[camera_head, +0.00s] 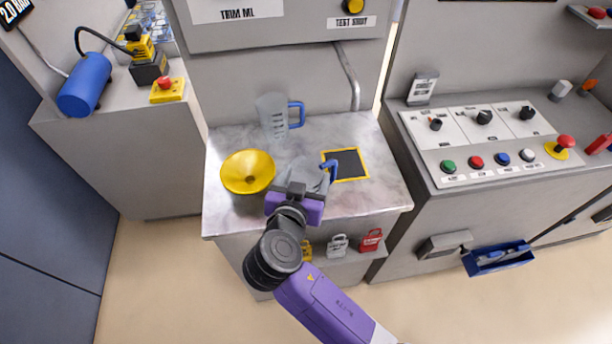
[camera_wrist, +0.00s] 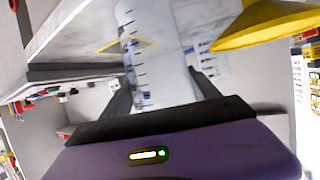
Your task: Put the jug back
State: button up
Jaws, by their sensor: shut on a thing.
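A clear jug (camera_head: 308,172) with a blue handle is held in my gripper (camera_head: 296,188) over the front middle of the grey counter. In the wrist view the jug's clear wall with dark graduation marks (camera_wrist: 155,50) lies between the fingers (camera_wrist: 160,85). I cannot tell whether it touches the counter or is tilted. A dark square pad with a yellow border (camera_head: 346,164) lies just right of the held jug. A second clear jug (camera_head: 272,116) with a blue handle stands at the back of the counter, apart from my gripper.
A yellow funnel (camera_head: 248,172) stands close to the left of my gripper; it also shows in the wrist view (camera_wrist: 262,28). A grey pipe (camera_head: 349,80) hangs at the counter's back. A control panel (camera_head: 480,140) stands on the right. The counter's right side is clear.

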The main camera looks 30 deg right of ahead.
jog(key=shift+f, duration=0.1)
jog(key=o, duration=2)
jog(key=shift+r, duration=0.25)
jog(key=b+v, duration=0.2)
jog(key=v, duration=1)
jog(key=shift+s+d+f, duration=0.1)
